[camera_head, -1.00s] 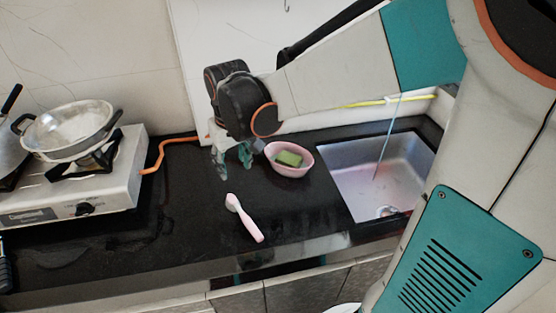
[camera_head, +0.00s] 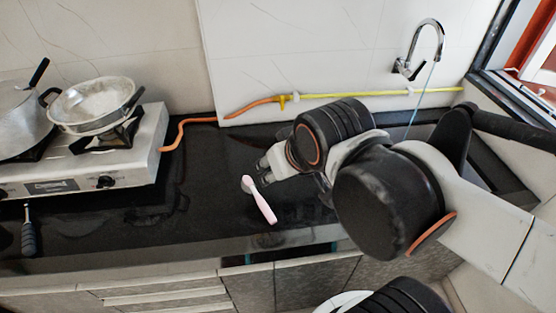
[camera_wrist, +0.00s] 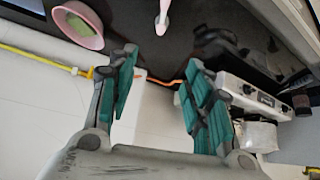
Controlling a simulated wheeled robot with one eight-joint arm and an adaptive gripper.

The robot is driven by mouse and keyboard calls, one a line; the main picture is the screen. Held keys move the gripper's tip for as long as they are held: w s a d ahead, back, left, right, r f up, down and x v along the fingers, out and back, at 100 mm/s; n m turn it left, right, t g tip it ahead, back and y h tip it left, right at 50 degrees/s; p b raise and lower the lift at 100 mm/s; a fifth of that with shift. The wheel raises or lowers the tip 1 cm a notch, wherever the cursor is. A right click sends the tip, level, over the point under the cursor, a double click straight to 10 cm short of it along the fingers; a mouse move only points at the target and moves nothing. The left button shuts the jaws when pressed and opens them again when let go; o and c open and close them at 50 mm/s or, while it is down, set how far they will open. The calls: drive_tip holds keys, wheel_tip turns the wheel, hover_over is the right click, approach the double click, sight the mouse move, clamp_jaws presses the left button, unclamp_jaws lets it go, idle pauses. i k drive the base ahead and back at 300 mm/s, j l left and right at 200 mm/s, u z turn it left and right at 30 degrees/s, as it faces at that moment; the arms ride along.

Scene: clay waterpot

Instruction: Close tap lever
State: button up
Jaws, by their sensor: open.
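The metal tap (camera_head: 437,38) is on the back wall at the right in the head view. Its curved spout points down, and a thin water stream (camera_head: 422,88) runs from it. Its small lever (camera_head: 407,69) is near the wall mount; its exact position is too small to tell. My gripper (camera_head: 264,172) is to the left of and below the tap, over the counter near the pink brush, well apart from the lever. In the wrist view, my gripper (camera_wrist: 160,68) has its green-padded fingers spread with nothing between them. The tap is not in the wrist view.
A pink brush (camera_head: 260,201) lies on the black counter (camera_head: 120,225). A pink bowl (camera_wrist: 77,25) with a green sponge shows in the wrist view. A stove (camera_head: 130,150) with pans stands left. A yellow pipe (camera_head: 350,94) runs along the wall. My arm hides most of the sink.

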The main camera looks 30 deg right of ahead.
sight(409, 75)
drive_tip(key=z, duration=1.65)
drive_tip(key=i+u, duration=0.15)
drive_tip(key=u, duration=0.15)
drive_tip(key=k+l, duration=0.1)
drive_tip(key=l, duration=0.15)
drive_tip(key=i+j, duration=0.1)
